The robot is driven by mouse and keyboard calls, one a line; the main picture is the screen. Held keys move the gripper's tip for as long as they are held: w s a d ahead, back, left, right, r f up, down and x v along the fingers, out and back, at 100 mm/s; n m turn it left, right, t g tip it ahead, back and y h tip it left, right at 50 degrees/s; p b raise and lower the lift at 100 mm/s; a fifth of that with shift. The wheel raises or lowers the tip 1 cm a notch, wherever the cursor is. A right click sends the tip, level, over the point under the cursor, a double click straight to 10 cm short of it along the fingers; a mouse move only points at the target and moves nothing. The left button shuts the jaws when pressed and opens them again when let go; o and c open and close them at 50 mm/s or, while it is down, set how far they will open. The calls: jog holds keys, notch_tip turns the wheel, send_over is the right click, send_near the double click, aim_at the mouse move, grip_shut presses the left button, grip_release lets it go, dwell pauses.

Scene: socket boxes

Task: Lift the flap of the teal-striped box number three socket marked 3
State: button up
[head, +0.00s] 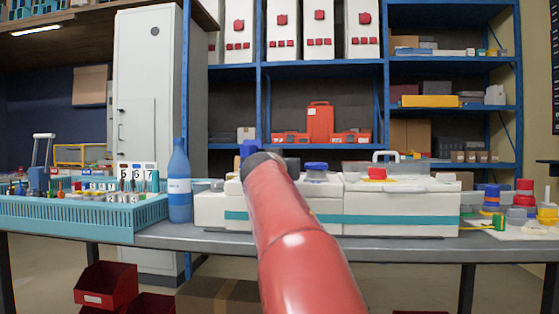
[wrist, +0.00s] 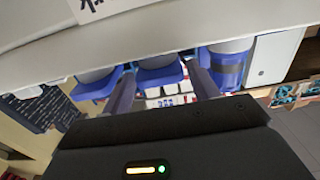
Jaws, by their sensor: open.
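The white box with a teal stripe (head: 400,220) stands on the table in the head view, partly hidden behind my red arm. A blue-capped socket (head: 316,167) and a red-topped one (head: 377,174) show on top. In the wrist view several blue socket flaps stick out from a pale panel. My gripper (wrist: 160,70) is open, its fingers on either side of the middle blue flap (wrist: 158,77). I cannot tell whether they touch it. Other flaps lie to the left (wrist: 95,87) and right (wrist: 226,66). I cannot read a 3 on any socket.
A blue bottle (head: 179,185) stands left of the box, beside a teal crate (head: 90,216) of small parts. Colored plugs (head: 491,197) stand at the right on the grey table (head: 190,241). Shelving is behind.

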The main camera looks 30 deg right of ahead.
jog(key=shift+w+d, duration=0.2)
jog(key=shift+w, duration=0.1)
